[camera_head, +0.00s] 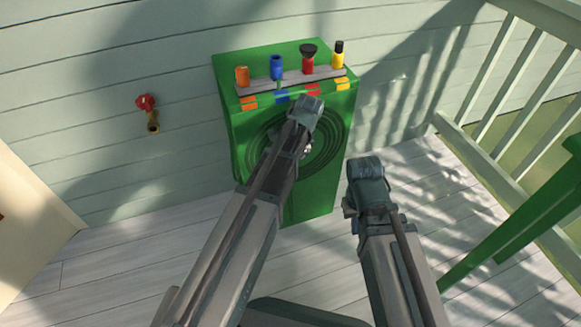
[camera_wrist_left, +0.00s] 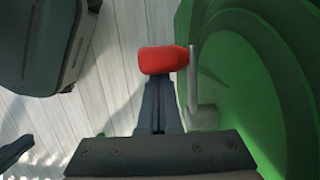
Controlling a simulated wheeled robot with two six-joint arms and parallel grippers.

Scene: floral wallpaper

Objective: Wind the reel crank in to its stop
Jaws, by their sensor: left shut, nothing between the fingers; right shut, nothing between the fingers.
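The reel shows as dark green concentric rings (camera_head: 333,132) on the front of a green cabinet (camera_head: 312,202). In the left wrist view the crank has a red knob (camera_wrist_left: 163,60), a grey metal arm (camera_wrist_left: 193,78) and a light hub on the green reel face (camera_wrist_left: 245,75). My left gripper (camera_wrist_left: 159,85) is shut, its fingertips close against the knob's near side, not around it; whether they touch it I cannot tell. In the head view my left arm hides the crank. My right gripper (camera_head: 349,207) is shut and empty, lower right of the cabinet, partly hidden by its wrist.
Orange, blue, red and yellow fittings (camera_head: 276,68) stand on a rack atop the cabinet. A red-handled tap (camera_head: 146,104) is on the wall at left. A white railing (camera_head: 500,120) and green furniture (camera_head: 535,215) are at right. The plank floor (camera_head: 110,265) at left is clear.

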